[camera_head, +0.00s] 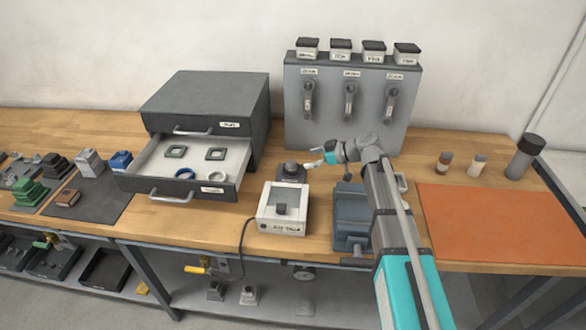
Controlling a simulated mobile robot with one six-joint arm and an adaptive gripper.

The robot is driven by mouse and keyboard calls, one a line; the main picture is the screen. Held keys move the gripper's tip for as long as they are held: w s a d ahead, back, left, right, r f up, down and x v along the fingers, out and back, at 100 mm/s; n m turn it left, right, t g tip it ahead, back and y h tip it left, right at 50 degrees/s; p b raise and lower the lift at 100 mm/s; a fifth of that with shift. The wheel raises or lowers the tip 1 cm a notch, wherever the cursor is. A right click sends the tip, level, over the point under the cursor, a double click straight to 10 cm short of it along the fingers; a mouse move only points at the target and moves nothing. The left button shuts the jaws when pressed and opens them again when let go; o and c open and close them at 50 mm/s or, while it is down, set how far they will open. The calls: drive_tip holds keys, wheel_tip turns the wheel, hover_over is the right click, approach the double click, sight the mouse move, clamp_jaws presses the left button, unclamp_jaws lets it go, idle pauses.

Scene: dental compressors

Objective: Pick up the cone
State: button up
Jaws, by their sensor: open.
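No clear cone shape can be made out in the head view. A small dark rounded piece (291,167) sits on a dark base behind the white box, near the middle of the bench; its exact shape is too small to tell. My gripper (311,165) is just right of this piece, reaching in from the right with its pale tip pointing left. It is open, and nothing shows in it. I cannot tell whether it touches the dark piece.
A drawer cabinet (205,100) with an open drawer (228,190) is left, a grey lever panel (328,125) behind, a blue-grey vise-like block (350,215) right. The orange mat (490,225) is clear.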

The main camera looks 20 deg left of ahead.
sight(292, 161)
drive_tip(key=shift+a+f, duration=0.25)
drive_tip(key=shift+a, duration=0.35)
drive_tip(key=b+x, duration=0.2)
drive_tip(key=x, duration=0.2)
drive_tip(key=shift+a+f, duration=0.1)
drive_tip(key=shift+a, duration=0.05)
drive_tip(key=shift+a+f, duration=0.1)
drive_tip(key=shift+a, duration=0.3)
clamp_jaws()
idle(0.5)
